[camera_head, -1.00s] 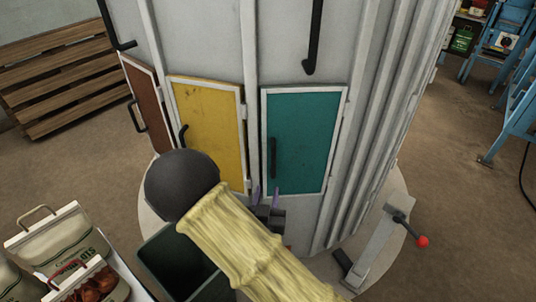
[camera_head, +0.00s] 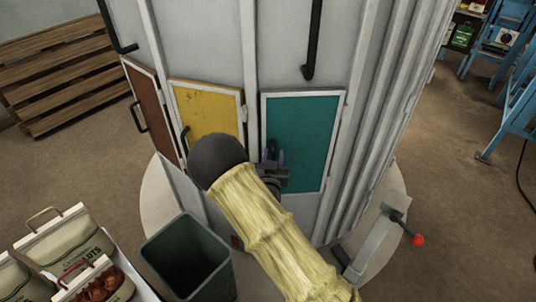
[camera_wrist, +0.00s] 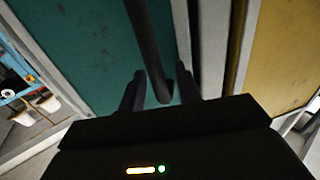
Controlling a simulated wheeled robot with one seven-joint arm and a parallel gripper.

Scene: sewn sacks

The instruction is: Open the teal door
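The teal door (camera_head: 305,130) is on the front of a grey cabinet and looks shut in its white frame. It fills the left of the wrist view (camera_wrist: 80,50). Its black bar handle (camera_wrist: 146,45) stands along the edge near the yellow door. My gripper (camera_head: 272,160) is at the handle in the head view, hiding most of it. In the wrist view my gripper (camera_wrist: 160,90) is open, with one finger on each side of the handle's end. A gap shows between the right finger and the handle.
A yellow door (camera_head: 208,115) and a brown door (camera_head: 150,105) sit to the left. A lever with a red knob (camera_head: 417,239) stands at the lower right. Sacks (camera_head: 65,250) lie at the lower left.

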